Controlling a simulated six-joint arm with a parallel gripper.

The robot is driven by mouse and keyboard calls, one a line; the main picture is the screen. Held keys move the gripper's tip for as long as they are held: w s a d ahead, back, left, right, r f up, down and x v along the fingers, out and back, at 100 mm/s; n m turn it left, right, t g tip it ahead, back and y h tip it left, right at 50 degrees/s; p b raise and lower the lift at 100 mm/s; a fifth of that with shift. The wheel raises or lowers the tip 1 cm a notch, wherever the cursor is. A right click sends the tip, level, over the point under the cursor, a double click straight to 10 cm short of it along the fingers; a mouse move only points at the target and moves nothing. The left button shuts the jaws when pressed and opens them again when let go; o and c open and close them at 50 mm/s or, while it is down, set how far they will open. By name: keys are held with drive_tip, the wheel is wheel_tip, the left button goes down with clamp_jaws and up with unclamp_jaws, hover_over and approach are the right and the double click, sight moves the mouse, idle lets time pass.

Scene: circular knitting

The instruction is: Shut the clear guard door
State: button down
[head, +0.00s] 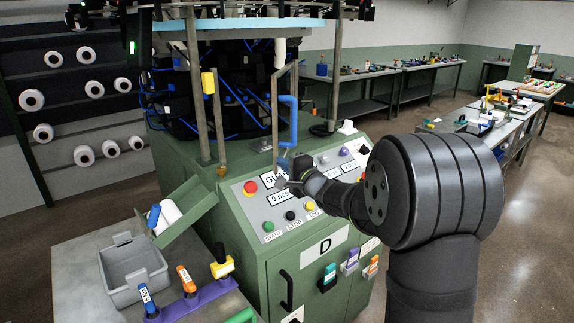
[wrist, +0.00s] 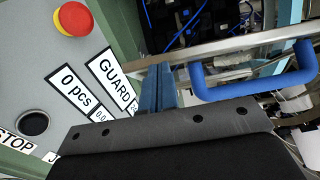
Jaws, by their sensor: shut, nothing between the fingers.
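The clear guard door (head: 274,110) shows in the head view as a narrow metal frame, seen nearly edge-on, in front of the knitting machine's blue-cabled interior. It appears to stand open, but its clear pane is hard to make out. Its blue bar handle (head: 289,118) is on the frame, and the handle also shows at the right in the wrist view (wrist: 252,86). My gripper (head: 283,178) is shut and empty, just below the handle over the control panel. Its blue fingers (wrist: 158,88) lie left of the handle in the wrist view, apart from it.
A grey bin (head: 133,272) and coloured-handled tools stand on the bench at lower left.

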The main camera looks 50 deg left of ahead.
drive_tip(key=s+a, duration=0.2)
drive_tip(key=a, duration=0.1)
drive_tip(key=s+a, duration=0.4)
drive_tip(key=a, duration=0.1)
drive_tip(key=shift+s+a, duration=0.2)
drive_tip(key=shift+a, duration=0.1)
drive_tip(key=a, duration=0.3)
drive_tip(key=s+a, duration=0.1)
drive_tip(key=a, duration=0.1)
drive_tip(key=s+a, duration=0.1)
drive_tip(key=a, duration=0.2)
drive_tip(key=shift+s+a, duration=0.2)
drive_tip(key=shift+a, duration=0.85)
drive_tip(key=shift+d, duration=0.65)
drive_tip(key=d, duration=0.3)
drive_tip(key=shift+w, duration=0.25)
drive_tip(key=s+d, duration=0.6)
drive_tip(key=d, duration=0.1)
drive_tip(key=w+d+r+n+g, duration=0.25)
drive_tip(key=w+d, duration=0.45)
drive_tip(key=w, duration=0.4)
approach(221, 147)
drive_tip(key=shift+w+a+r+g, duration=0.45)
drive_tip(key=shift+w+a+r, duration=0.45)
drive_tip(key=shift+w+a, duration=0.3)
